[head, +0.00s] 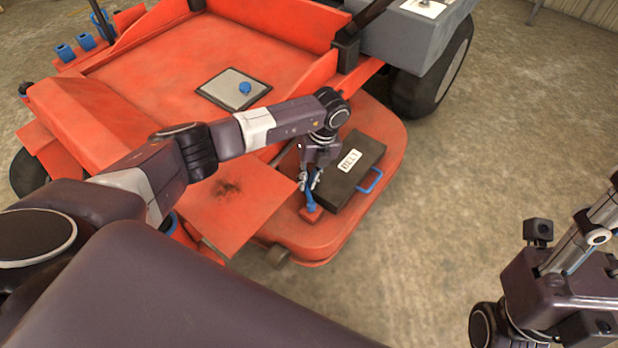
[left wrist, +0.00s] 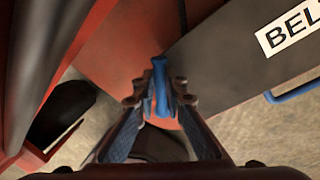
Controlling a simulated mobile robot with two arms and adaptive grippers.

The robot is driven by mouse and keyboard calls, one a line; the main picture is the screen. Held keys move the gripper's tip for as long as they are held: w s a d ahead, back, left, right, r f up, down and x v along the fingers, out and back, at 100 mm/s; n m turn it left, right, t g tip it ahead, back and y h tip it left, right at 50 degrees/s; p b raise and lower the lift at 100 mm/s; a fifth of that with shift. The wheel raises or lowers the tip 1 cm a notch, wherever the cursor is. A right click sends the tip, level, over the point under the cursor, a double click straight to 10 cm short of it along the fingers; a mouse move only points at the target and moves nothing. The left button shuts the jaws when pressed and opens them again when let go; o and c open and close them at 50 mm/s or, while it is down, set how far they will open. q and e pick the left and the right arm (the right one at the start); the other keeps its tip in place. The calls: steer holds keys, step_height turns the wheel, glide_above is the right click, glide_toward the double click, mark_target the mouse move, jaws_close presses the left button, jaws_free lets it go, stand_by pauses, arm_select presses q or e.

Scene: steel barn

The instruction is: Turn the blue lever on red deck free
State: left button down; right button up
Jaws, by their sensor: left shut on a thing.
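The blue lever (head: 312,201) stands on a small red block (head: 311,214) at the near end of the red deck (head: 345,220). My left gripper (head: 310,184) reaches down from above and is shut on the lever's upper part. In the left wrist view the lever (left wrist: 160,82) sits between the two fingertips (left wrist: 160,98), and its lower part is partly hidden by them. At the right edge of the head view part of my right arm shows; I see no right fingertips.
A black case (head: 352,178) with a white label and blue handle (head: 371,181) lies on the deck close beside the lever. A raised red plate (head: 225,205) is to the left. A grey panel with a blue knob (head: 245,88) lies farther back. Concrete floor is clear at right.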

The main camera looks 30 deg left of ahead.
stand_by(0.3)
arm_select(q)
steer(key=c, duration=2)
jaws_free()
steer(key=shift+o, duration=0.2)
steer(key=shift+r, duration=0.1)
step_height(320, 180, up, 12)
steer(key=w+d, duration=0.1)
steer(key=shift+w+d+f, duration=0.2)
steer(key=shift+w+d, duration=0.05)
steer(key=shift+d, duration=0.1)
steer(key=shift+c, duration=0.6)
